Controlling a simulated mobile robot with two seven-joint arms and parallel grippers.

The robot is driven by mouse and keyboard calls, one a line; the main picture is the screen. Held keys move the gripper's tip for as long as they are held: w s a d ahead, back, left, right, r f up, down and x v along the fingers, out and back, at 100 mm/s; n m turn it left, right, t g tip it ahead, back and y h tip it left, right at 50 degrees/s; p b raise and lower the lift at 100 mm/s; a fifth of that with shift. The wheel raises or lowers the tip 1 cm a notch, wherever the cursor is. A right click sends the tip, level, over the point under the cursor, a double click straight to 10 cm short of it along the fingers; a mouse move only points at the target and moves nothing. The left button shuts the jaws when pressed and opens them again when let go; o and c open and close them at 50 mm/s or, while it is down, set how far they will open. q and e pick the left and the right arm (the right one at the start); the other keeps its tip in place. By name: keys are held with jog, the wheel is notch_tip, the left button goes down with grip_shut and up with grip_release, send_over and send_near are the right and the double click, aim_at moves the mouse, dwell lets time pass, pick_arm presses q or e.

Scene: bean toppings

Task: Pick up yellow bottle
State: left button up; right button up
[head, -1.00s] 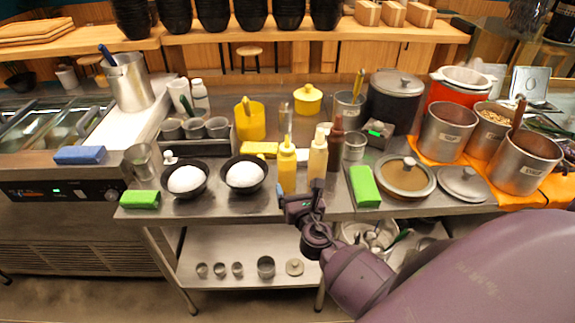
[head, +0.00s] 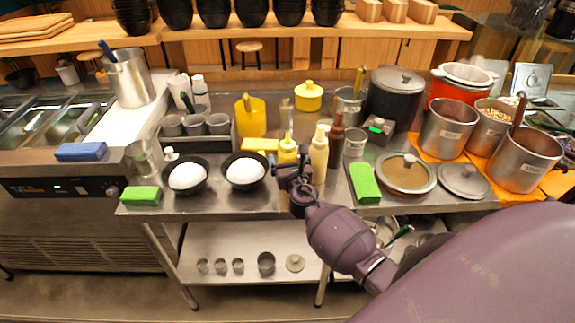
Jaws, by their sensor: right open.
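The yellow bottle (head: 287,150) stands on the steel counter in the middle of the head view, between the right black bowl and a cream bottle (head: 319,152). Its top shows; my right gripper hides its lower part. My right gripper (head: 292,170) is open and directly in front of the bottle, overlapping it in the view. I cannot tell whether the fingers touch it or stand around it. My left gripper is not in view.
A brown bottle (head: 336,140) stands beside the cream one. Two black bowls with white contents (head: 245,171) are close on the left. A green block (head: 364,183) lies to the right. A yellow container (head: 251,118) stands behind.

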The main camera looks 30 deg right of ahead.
jog(key=shift+w+d, duration=0.1)
jog(key=shift+w, duration=0.2)
jog(key=c, duration=0.8)
